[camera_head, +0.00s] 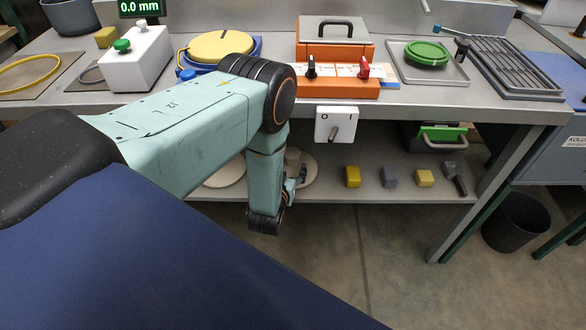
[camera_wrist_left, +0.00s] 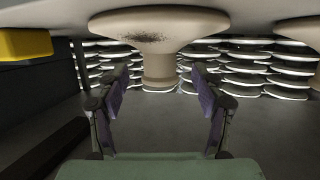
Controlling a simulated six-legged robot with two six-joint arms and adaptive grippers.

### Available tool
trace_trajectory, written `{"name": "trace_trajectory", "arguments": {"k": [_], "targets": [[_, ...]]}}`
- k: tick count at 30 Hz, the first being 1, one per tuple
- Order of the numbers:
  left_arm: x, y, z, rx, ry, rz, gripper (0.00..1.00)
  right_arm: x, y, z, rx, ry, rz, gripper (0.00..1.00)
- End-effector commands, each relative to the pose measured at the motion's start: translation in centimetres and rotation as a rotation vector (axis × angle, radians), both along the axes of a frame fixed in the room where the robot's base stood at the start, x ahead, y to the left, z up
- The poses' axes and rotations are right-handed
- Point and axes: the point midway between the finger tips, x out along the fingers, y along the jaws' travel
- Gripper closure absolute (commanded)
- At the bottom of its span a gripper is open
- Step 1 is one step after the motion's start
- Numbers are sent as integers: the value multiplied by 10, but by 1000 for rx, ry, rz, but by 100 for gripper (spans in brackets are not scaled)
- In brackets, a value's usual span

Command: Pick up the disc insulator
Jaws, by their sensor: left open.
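The disc insulator (camera_head: 303,172) is a pale beige disc with a narrower cap, on the lower shelf under the bench. My left arm partly hides it in the head view. In the left wrist view, which appears upside down, the insulator (camera_wrist_left: 158,28) is at top centre with dark speckles on its disc, and its cap points down the picture. My left gripper (camera_head: 292,186) is low beside it. In the wrist view the left gripper (camera_wrist_left: 160,80) is open, its purple-padded fingers on either side of the cap, with visible gaps. My right gripper is not in view.
A second pale disc (camera_head: 228,177) lies left on the same shelf (camera_head: 335,188). Yellow (camera_head: 352,176), grey (camera_head: 389,177) and tan (camera_head: 424,178) blocks stand to the right. The bench top (camera_head: 440,98) overhangs the shelf. A switch box (camera_head: 336,124) hangs from its front edge.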

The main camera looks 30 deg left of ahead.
Motion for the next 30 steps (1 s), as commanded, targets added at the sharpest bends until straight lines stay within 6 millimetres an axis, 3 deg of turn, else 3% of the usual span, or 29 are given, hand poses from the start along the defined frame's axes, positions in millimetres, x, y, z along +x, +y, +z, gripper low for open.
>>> {"name": "trace_trajectory", "arguments": {"k": [6, 15, 30], "targets": [[25, 9, -9, 1, -2, -1, 33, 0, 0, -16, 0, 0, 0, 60], [30, 8, -9, 0, 0, -2, 33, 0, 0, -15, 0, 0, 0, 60], [29, 8, -9, 1, 0, -1, 75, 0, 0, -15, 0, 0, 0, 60]]}}
